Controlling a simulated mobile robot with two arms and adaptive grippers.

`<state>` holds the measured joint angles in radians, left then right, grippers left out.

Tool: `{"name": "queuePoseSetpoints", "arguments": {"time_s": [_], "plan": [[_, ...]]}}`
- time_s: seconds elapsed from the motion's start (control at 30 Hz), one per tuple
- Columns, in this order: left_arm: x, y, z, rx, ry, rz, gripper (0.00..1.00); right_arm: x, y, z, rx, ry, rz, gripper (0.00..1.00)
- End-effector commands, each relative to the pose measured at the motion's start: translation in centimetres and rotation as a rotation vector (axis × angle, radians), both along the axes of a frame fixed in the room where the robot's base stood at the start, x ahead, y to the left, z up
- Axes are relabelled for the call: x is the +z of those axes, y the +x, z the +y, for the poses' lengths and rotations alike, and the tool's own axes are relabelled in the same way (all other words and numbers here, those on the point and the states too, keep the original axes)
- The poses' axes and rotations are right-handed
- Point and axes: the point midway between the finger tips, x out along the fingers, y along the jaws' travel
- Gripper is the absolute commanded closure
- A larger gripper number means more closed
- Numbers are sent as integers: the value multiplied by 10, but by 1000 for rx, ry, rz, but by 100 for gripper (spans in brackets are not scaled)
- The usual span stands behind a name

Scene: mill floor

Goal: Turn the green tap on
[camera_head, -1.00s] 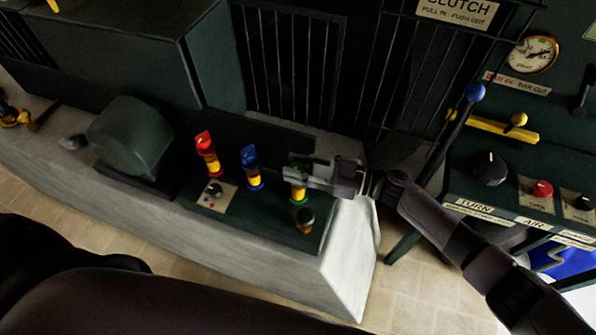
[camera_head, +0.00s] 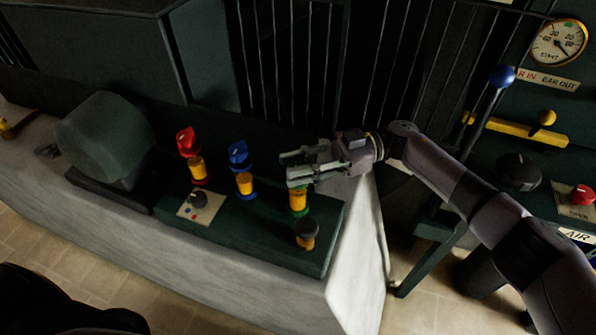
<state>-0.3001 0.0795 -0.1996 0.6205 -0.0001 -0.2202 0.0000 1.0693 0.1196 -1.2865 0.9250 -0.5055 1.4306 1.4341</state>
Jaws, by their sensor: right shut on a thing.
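The green tap (camera_head: 298,200) stands upright on the dark green box, with a yellow body and a green ring at its base. My right gripper (camera_head: 292,167) comes in from the right and is shut on the tap's top. Its fingers hide most of the green handle. My left gripper is not in view.
A blue tap (camera_head: 241,170) and a red tap (camera_head: 192,157) stand left of the green one. A black-topped knob (camera_head: 306,234) sits close in front of it. A panel at right bears a blue-tipped lever (camera_head: 501,77) and a gauge (camera_head: 559,42). Bars rise behind the box.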

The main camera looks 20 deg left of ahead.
Motion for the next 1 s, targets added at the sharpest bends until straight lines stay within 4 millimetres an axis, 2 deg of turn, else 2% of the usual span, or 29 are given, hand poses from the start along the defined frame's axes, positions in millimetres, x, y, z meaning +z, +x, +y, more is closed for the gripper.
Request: {"name": "queuePoseSetpoints", "arguments": {"time_s": [0.43,0.47,0.73,1.0], "plan": [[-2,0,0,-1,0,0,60,1,0,1,5,1,1,98],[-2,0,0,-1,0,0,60,1,0,1,5,1,1,69],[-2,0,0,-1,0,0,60,0,0,0,6,0,0,51],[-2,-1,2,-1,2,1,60,0,0,0,6,0,0,51]]}}
